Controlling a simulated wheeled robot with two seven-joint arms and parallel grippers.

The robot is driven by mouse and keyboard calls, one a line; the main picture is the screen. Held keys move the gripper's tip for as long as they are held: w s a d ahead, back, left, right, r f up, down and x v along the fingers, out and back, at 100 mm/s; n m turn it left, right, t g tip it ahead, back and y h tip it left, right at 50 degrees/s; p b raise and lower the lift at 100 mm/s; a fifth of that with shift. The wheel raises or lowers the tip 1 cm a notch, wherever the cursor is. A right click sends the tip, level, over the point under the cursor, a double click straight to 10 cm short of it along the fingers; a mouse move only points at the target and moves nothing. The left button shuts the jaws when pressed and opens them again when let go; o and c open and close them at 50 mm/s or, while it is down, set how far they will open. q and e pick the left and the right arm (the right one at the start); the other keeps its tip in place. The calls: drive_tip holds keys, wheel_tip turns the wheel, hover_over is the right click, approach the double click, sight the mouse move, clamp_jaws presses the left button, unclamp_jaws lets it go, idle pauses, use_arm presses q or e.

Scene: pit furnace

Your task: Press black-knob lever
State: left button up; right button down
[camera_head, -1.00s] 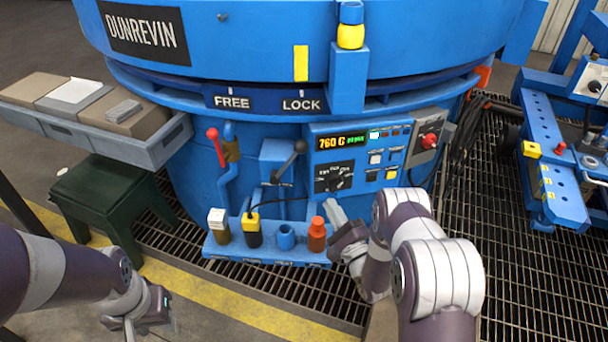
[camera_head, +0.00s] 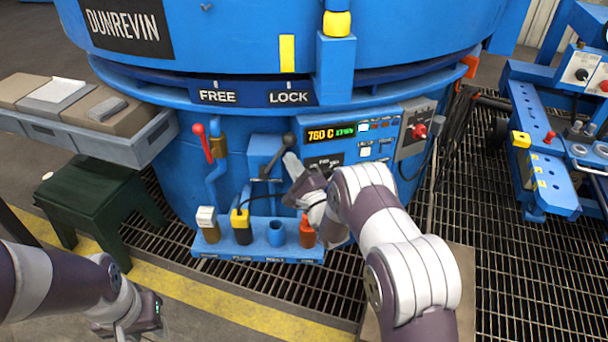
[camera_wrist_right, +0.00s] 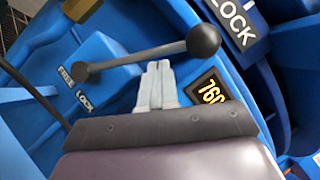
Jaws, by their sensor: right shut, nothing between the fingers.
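The black-knob lever has a dark ball knob (camera_head: 289,139) at its upper end and a grey rod running down to a pivot on a blue housing (camera_head: 262,150). In the right wrist view the knob (camera_wrist_right: 203,41) and rod (camera_wrist_right: 140,56) lie just beyond my fingertips. My right gripper (camera_head: 290,158) is shut and empty, just below the knob in the head view. In the right wrist view its closed fingers (camera_wrist_right: 158,68) point at the rod; whether they touch it I cannot tell. My left gripper (camera_head: 140,322) is low at the left, away from the furnace; its finger gap is unclear.
A red-knob lever (camera_head: 202,140) stands left of the black-knob lever. A panel with a display (camera_head: 338,132) is to the right, partly behind my right arm. A blue rack (camera_head: 258,250) with several holders sits below. A grey tray (camera_head: 150,140) and green stool (camera_head: 85,200) are left.

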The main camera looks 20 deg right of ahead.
drive_tip(key=shift+w+a+r, duration=0.1)
drive_tip(key=shift+r, duration=0.1)
idle(0.3)
